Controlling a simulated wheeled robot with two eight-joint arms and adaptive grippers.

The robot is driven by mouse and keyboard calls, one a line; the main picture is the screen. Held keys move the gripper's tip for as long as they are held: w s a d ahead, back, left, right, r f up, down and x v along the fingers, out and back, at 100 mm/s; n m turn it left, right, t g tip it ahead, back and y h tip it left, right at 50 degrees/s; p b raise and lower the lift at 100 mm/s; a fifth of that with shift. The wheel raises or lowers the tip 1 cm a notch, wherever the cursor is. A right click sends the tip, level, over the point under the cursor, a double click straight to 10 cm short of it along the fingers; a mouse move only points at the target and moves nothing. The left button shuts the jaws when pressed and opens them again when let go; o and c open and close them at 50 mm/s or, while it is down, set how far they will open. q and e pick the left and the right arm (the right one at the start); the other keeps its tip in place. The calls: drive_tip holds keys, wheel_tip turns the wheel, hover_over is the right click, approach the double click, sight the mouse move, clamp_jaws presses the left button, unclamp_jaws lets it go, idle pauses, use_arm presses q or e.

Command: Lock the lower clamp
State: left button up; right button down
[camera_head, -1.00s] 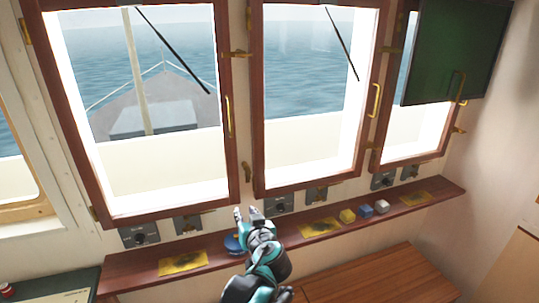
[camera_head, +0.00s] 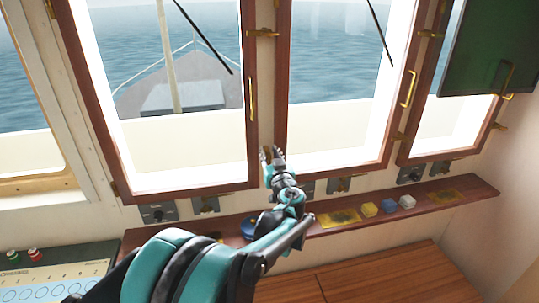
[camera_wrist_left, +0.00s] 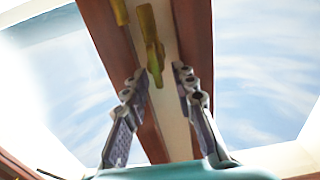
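The lower clamp (camera_head: 267,155) is a small brass piece low on the post between the left and middle windows, partly hidden by my left gripper. In the left wrist view a brass clamp (camera_wrist_left: 152,45) shows upright on the pale post, ahead of and between the fingertips. My left gripper (camera_head: 271,153) is open and empty, its fingers pointing up at the post. It also shows in the left wrist view (camera_wrist_left: 160,78), with a clear gap between the fingers. I cannot tell whether it touches the clamp. My right gripper is not in view.
An upper brass clamp (camera_head: 262,33) sits higher on the same post. The wooden ledge (camera_head: 470,197) below holds a blue round object (camera_head: 249,228), a yellow block (camera_head: 369,209) and other small blocks. Grey switch boxes (camera_head: 158,213) line the wall under the window frames.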

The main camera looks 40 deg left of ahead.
use_arm(q)
clamp_jaws()
idle(0.3)
drive_tip(key=m, duration=0.6)
drive_tip(key=w+d+f+m, duration=0.1)
drive_tip(key=m, duration=0.5)
drive_tip(key=f+m, duration=0.1)
drive_tip(key=m, duration=0.4)
drive_tip(key=shift+w+d+m, duration=0.15)
drive_tip(key=shift+w+m, duration=0.15)
drive_tip(key=shift+m, duration=0.1)
drive_tip(key=shift+f, duration=0.1)
idle(0.4)
